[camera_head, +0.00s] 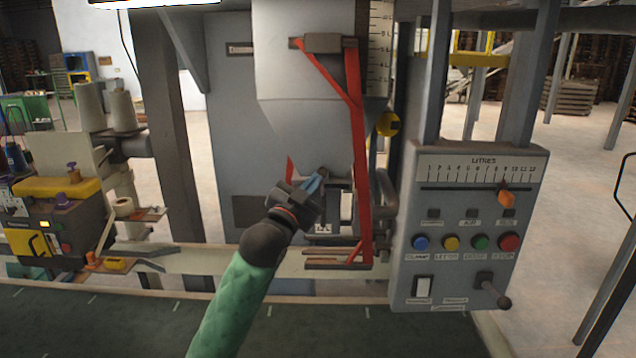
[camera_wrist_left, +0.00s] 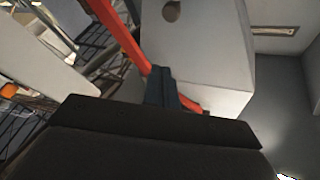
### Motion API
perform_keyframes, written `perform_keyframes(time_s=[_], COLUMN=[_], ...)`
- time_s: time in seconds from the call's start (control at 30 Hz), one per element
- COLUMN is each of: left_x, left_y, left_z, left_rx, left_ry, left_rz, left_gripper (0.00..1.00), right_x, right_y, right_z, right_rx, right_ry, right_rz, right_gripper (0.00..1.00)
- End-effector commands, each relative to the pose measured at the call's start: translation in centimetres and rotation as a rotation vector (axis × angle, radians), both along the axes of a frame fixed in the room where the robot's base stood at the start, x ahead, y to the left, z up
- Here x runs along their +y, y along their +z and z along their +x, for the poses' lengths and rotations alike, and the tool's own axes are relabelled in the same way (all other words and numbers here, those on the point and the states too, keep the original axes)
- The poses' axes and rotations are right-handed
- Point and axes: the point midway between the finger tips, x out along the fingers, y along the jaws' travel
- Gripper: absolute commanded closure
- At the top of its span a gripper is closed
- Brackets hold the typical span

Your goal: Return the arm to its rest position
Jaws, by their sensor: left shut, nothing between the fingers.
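My left arm, in a green sleeve, reaches up from the bottom of the head view. Its gripper (camera_head: 316,184) is in front of the grey hopper (camera_head: 310,85), below its lower part and left of the red upright bar (camera_head: 358,180). The blue-grey fingers are together with nothing between them. In the left wrist view the shut fingers (camera_wrist_left: 160,88) point toward the pale hopper body (camera_wrist_left: 205,50) and overlap the red bar (camera_wrist_left: 125,40). I cannot tell whether they touch it. My right gripper does not show.
A grey control panel (camera_head: 470,262) with a litre scale, coloured buttons and an orange slider (camera_head: 506,199) stands to the right. A sewing-type machine (camera_head: 60,220) with thread cones (camera_head: 122,110) stands at the left. A conveyor (camera_head: 220,260) runs below the gripper.

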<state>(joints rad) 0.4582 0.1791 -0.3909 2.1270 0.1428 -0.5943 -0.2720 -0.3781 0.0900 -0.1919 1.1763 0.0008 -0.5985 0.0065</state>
Motion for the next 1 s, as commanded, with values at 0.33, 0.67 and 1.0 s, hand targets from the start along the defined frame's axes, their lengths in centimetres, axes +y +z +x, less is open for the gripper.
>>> perform_keyframes(time_s=[0.33, 0.67, 1.0], left_x=[0.3, 0.4, 4.1], left_y=[-0.1, -0.8, -12.7], left_z=[-0.5, -0.1, 9.4], left_rx=[0.0, 0.06, 0.345], left_ry=[0.0, -0.008, 0.125], left_rz=[0.001, -0.05, -0.076], left_gripper=[1.0, 1.0, 1.0], right_x=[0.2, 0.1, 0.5], right_y=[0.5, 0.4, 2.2], right_z=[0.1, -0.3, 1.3], right_rx=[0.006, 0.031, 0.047], right_ry=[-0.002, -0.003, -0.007], right_rz=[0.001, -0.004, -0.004], right_gripper=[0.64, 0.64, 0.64])
